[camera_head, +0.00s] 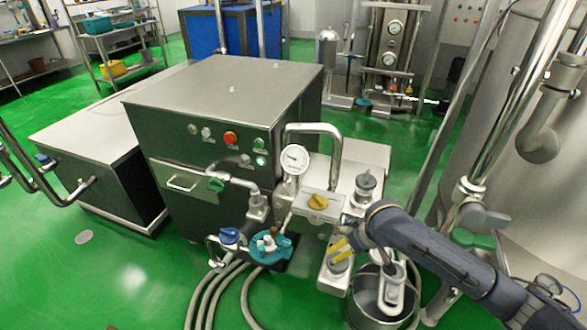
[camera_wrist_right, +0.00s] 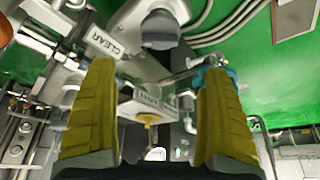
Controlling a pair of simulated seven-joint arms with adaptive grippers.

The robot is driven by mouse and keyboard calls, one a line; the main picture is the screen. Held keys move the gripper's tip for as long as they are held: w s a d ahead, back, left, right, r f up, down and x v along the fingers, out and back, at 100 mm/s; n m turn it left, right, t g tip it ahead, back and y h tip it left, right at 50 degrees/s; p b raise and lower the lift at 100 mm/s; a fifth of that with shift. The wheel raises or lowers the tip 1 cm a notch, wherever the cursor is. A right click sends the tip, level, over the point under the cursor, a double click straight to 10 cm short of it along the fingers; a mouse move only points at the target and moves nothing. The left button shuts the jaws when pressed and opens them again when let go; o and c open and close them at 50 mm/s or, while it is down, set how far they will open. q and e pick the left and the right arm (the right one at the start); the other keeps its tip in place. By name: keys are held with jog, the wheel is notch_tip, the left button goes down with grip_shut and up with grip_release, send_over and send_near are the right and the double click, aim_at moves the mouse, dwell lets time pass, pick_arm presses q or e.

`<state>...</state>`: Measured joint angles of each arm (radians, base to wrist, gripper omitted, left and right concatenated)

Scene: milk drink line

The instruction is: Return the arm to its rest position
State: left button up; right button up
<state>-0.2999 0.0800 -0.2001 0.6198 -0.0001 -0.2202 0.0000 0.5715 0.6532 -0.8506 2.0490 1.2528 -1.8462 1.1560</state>
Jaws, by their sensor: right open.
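My right arm comes in from the lower right in the head view. Its gripper (camera_head: 338,251) with yellow fingers is beside the machine's valve block, below the yellow knob (camera_head: 318,202). In the right wrist view the two ribbed yellow fingers of the right gripper (camera_wrist_right: 155,78) stand wide apart with nothing between them. Beyond them are a white box (camera_wrist_right: 150,104) with a yellow knob under it, and a grey knob (camera_wrist_right: 160,28) near a "CLEAR" label (camera_wrist_right: 104,42). My left arm and gripper are not in view.
A steel cabinet (camera_head: 230,88) with buttons fills the middle. A pressure gauge (camera_head: 295,158), bent pipes, a blue-handled valve (camera_head: 229,236) and a teal valve (camera_head: 270,245) are close by. A steel pot (camera_head: 370,308) stands under my right arm. A large tank (camera_head: 535,180) is at the right.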

jog(key=s+a+f+n+t, duration=0.2)
jog(key=s+a+f+t, duration=0.15)
jog(key=s, duration=0.35)
jog(key=s+d+f+h, duration=0.1)
jog(key=s+d+h, duration=0.5)
jog(key=s+d, duration=1.1)
jog(key=s+a+f+g+y, duration=0.1)
jog(key=s+a+f, duration=0.1)
jog(key=f, duration=0.9)
jog(key=s+a+f+g+y, duration=0.1)
jog(key=a+f, duration=0.1)
jog(key=f, duration=0.9)
jog(key=s+a+f+g+y, duration=0.1)
jog(key=s+a+f, duration=0.1)
jog(key=f, duration=0.9)
jog(key=s+f+m+g+y, duration=0.1)
jog(key=s+f+m+g, duration=0.1)
jog(key=s+f, duration=1.7)
jog(key=shift+s+m+g, duration=0.4)
jog(key=shift+s+g, duration=0.25)
jog(key=shift+s, duration=0.25)
